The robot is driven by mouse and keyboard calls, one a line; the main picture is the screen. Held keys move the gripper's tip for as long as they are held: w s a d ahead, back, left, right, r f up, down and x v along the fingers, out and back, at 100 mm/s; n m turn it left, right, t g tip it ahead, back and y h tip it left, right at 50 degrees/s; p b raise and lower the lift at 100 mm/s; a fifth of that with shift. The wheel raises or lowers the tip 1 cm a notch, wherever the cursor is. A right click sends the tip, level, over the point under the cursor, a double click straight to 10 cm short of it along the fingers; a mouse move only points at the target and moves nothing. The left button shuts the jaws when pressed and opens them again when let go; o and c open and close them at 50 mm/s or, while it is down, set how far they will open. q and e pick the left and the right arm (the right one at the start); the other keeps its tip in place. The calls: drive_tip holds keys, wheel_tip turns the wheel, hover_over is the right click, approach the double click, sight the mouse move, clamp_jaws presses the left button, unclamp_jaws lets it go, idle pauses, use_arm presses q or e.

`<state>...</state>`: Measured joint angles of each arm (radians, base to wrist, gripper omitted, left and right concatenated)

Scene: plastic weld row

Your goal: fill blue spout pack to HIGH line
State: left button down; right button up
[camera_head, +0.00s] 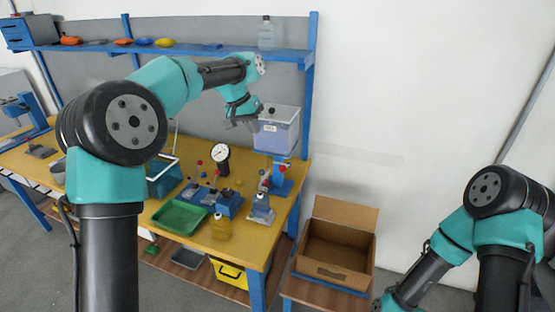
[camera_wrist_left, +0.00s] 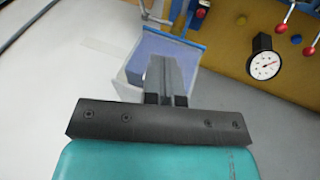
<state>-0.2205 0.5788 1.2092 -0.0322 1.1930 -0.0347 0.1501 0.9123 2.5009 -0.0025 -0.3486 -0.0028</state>
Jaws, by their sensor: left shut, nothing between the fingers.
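A small grey-blue pack (camera_head: 262,210) stands at the right front of the workbench, below a blue stand with red-knobbed levers (camera_head: 280,183); I cannot make out its HIGH line or its level. A clear tank with bluish contents and a white label (camera_head: 284,136) sits on top of that stand. The tank also shows in the left wrist view (camera_wrist_left: 135,72). My left gripper (camera_head: 244,122) is shut and empty, high at the tank's left side. Its closed fingers (camera_wrist_left: 166,75) overlap the tank in the left wrist view; contact cannot be told. My right gripper is outside the frame.
A shelf (camera_head: 190,49) runs behind, with a clear bottle (camera_head: 266,35). An open cardboard box (camera_head: 337,240) stands right of the bench.

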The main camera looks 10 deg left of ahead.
use_arm(q)
drive_tip(key=s+d+x, duration=0.2)
drive_tip(key=x, duration=1.1)
drive_tip(key=shift+w+r, duration=0.2)
drive_tip(key=shift+r, duration=0.1)
drive_tip(key=shift+d, duration=0.1)
